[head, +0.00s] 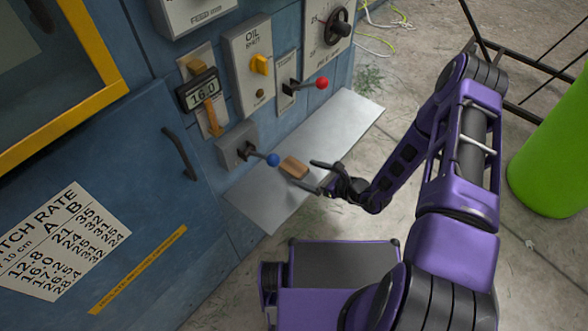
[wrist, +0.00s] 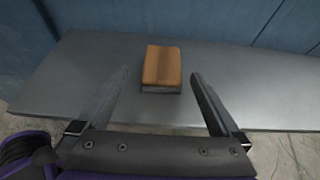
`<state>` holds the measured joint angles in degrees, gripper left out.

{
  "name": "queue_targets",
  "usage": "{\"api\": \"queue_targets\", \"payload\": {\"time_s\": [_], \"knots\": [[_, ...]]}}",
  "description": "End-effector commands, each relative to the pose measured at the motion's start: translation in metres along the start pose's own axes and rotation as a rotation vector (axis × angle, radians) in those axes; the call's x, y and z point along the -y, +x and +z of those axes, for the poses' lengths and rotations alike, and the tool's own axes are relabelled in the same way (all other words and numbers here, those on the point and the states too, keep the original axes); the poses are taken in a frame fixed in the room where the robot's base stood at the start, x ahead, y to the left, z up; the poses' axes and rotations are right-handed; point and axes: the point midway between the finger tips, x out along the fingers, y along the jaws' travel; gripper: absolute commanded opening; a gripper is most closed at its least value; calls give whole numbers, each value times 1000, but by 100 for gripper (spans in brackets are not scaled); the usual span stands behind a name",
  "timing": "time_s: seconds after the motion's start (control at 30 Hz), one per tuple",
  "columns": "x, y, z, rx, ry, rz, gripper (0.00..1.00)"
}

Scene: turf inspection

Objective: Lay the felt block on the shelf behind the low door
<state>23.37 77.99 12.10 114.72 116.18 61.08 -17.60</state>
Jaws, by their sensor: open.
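The felt block (head: 294,167) is a small brown block with a grey underside. It lies on the grey metal ledge (head: 262,200) along the blue cabinet. In the wrist view the block (wrist: 161,68) sits ahead of my gripper, near the middle. My gripper (head: 318,176) is open and empty, its fingers pointing toward the block; in the wrist view the fingertips (wrist: 156,78) are spread to either side of its near end. The low door (head: 90,180) with a dark handle (head: 181,154) looks shut at the left; the shelf behind it is hidden.
A blue-knobbed lever (head: 272,160) sticks out close to the block. A red-knobbed lever (head: 321,83), an oil box with a yellow knob (head: 259,64) and a 16.0 display (head: 201,91) are above. A green cylinder (head: 552,150) and a black frame (head: 530,62) stand right.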

Motion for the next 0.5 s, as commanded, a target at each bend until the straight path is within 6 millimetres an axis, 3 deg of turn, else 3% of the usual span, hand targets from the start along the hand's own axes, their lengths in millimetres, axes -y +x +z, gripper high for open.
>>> {"api": "queue_targets", "payload": {"time_s": [0.27,0.5], "knots": [[1,22,0,1,-1,1,100],[3,57,2,1,-2,2,100]]}}
